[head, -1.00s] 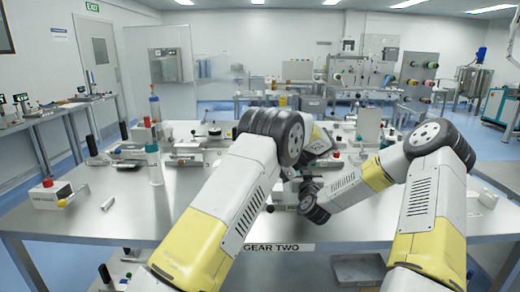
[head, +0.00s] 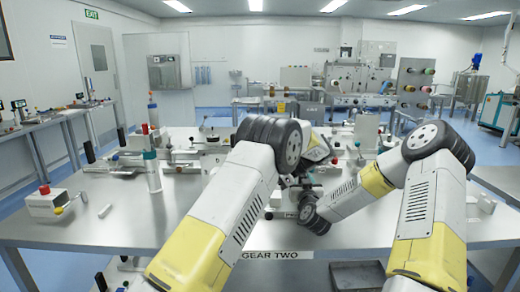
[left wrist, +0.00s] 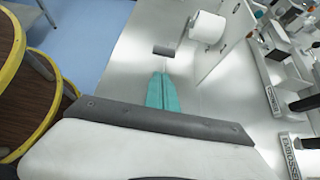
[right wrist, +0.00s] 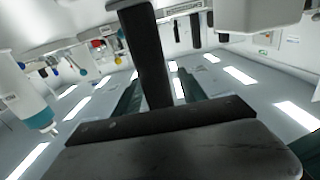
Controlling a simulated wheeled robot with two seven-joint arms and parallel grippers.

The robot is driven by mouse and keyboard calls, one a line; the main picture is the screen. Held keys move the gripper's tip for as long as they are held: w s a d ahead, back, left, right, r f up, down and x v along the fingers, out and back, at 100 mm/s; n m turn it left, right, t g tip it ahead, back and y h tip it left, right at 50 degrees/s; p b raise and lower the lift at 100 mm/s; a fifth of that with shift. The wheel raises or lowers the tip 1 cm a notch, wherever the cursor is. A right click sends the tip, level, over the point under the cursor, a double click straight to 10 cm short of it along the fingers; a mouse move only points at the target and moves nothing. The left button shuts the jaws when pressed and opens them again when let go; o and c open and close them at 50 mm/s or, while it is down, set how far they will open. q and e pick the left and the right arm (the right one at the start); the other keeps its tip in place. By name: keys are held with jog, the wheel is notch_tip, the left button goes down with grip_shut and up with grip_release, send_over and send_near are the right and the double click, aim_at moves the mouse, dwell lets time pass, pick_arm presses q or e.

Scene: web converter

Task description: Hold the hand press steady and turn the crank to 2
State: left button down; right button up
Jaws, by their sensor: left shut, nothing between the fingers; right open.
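My left gripper (left wrist: 162,92) shows in the left wrist view with its teal fingers together and nothing between them, above bare metal tabletop. At the right of that view stand white devices with black levers; one carries a partly cut-off label that seems to read EMBOSSER (left wrist: 290,155). My right gripper (right wrist: 158,95) is open in the right wrist view, its dark teal fingers apart. A dark upright bar (right wrist: 150,50) shows between them; I cannot tell whether it touches. In the head view my arms hide both fingertips and much of the table's middle. I cannot surely pick out the hand press or its crank.
A metal table (head: 120,225) carries a GEAR TWO label (head: 270,255) at its front edge. A white box with a red button (head: 43,203) stands at the left. The front left is mostly clear.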

jog(key=s, duration=1)
jog(key=shift+s, duration=0.25)
pick_arm(q)
jog(key=s+a+r+n+h, duration=0.7)
jog(key=s+a+r+h, duration=0.1)
jog(key=s+a+r, duration=0.4)
pick_arm(e)
jog(key=s+a+r+n+g+y, duration=0.3)
jog(key=s+a+r+n+g, duration=0.1)
jog(key=s+r+g, duration=0.25)
pick_arm(q)
jog(key=s+a+r+n+t+h, duration=0.1)
jog(key=s+n+t+h, duration=0.4)
jog(key=s, duration=1.5)
jog(key=n+t, duration=0.1)
jog(key=n, duration=0.4)
jog(key=shift+a+r, duration=0.15)
jog(key=shift+r, duration=0.2)
pick_arm(e)
jog(key=s+d+r+m+g, duration=0.1)
jog(key=s+r, duration=0.2)
jog(key=s, duration=0.5)
jog(key=s+d+r+m+g, duration=0.1)
jog(key=s+r+g, duration=0.1)
jog(key=s, duration=0.6)
jog(key=s+r+m+g, duration=0.1)
jog(key=s+r+g, duration=0.1)
jog(key=s, duration=0.7)
jog(key=shift+d+r+h, duration=0.4)
jog(key=shift+r, duration=0.5)
